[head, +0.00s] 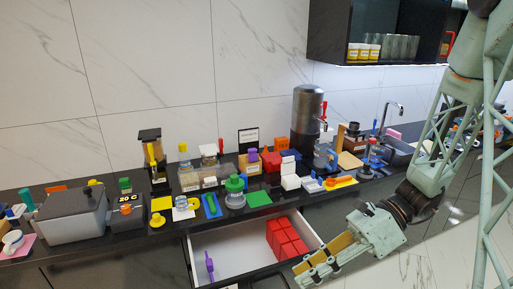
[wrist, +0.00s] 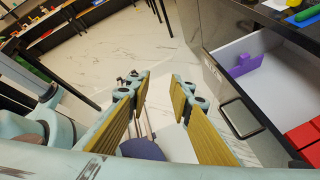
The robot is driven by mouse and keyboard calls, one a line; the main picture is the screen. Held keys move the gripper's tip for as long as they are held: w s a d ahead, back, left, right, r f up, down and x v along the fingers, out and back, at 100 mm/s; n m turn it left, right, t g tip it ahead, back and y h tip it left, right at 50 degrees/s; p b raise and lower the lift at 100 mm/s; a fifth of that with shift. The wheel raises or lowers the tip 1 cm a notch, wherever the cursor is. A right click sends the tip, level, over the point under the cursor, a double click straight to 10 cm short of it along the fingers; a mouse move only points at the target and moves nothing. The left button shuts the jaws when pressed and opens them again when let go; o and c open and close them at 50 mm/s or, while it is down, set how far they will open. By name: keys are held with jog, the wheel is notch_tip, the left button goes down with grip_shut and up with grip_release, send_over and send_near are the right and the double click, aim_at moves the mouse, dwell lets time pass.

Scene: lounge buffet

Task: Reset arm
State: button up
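My gripper (head: 318,268) hangs at the lower right of the head view, in front of the counter and beside the open drawer. In the wrist view my gripper (wrist: 158,95) shows two yellow-padded fingers spread apart with nothing between them. Beyond the gap I see the pale floor and part of a dark blue round thing (wrist: 142,150), which I cannot identify. My arm comes down from the upper right in the head view.
An open white drawer (head: 222,245) holds red blocks (head: 285,238) and a purple piece (head: 209,265). The dark counter (head: 100,243) above is crowded with containers, a metal dispenser (head: 307,112) and coloured items. A wall cabinet (head: 335,30) hangs above. Open floor lies beyond the gripper.

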jog(key=s+d+r+n+t+h, duration=0.2)
jog(key=s+d+r+n+h, duration=0.1)
jog(key=s+r+n, duration=0.3)
jog(key=s+d+r+n+t+h, duration=0.2)
jog(key=s+r+n+h, duration=0.2)
jog(key=s+r+n, duration=0.2)
jog(key=s+d+r+n+t+h, duration=0.3)
jog(key=s+r+n, duration=0.3)
jog(key=r+n, duration=0.3)
jog(key=shift+s+d+r+h, duration=0.15)
jog(key=shift+d+r+h, duration=0.2)
jog(key=shift+r+h, duration=0.65)
dwell(0.6)
jog(key=shift+r+y, duration=0.3)
dwell(1.2)
jog(key=shift+d, duration=0.1)
